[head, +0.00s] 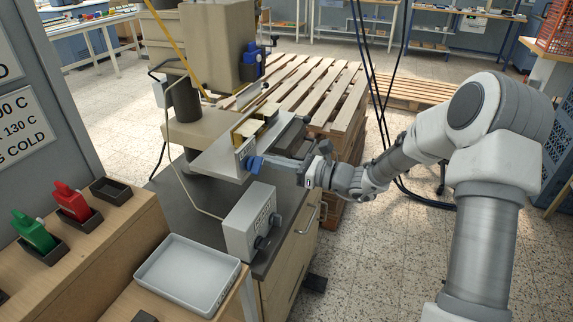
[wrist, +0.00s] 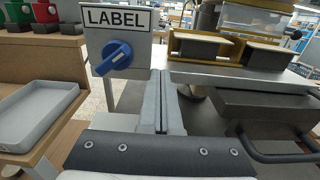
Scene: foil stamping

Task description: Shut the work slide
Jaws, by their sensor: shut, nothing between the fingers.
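The work slide appears to be the light grey plate (head: 213,160) with brass-coloured holders, sticking out from the press; it also shows in the wrist view (wrist: 215,76). A LABEL panel (wrist: 117,20) with a blue knob (wrist: 118,60) stands at its end; the knob also shows in the head view (head: 254,164). My gripper (head: 272,164) is shut and empty, its fingers (wrist: 161,78) pointing toward the slide, just right of the knob in the wrist view. I cannot tell whether they touch anything. A dark plate with a bar handle (wrist: 270,157) is to the right.
A grey control box (head: 250,222) stands on the cabinet top below the slide. A light tray (head: 188,274) and red and green stamps (head: 72,203) are on wooden surfaces at the left. Wooden pallets (head: 325,90) lie behind. Black cables hang near my arm.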

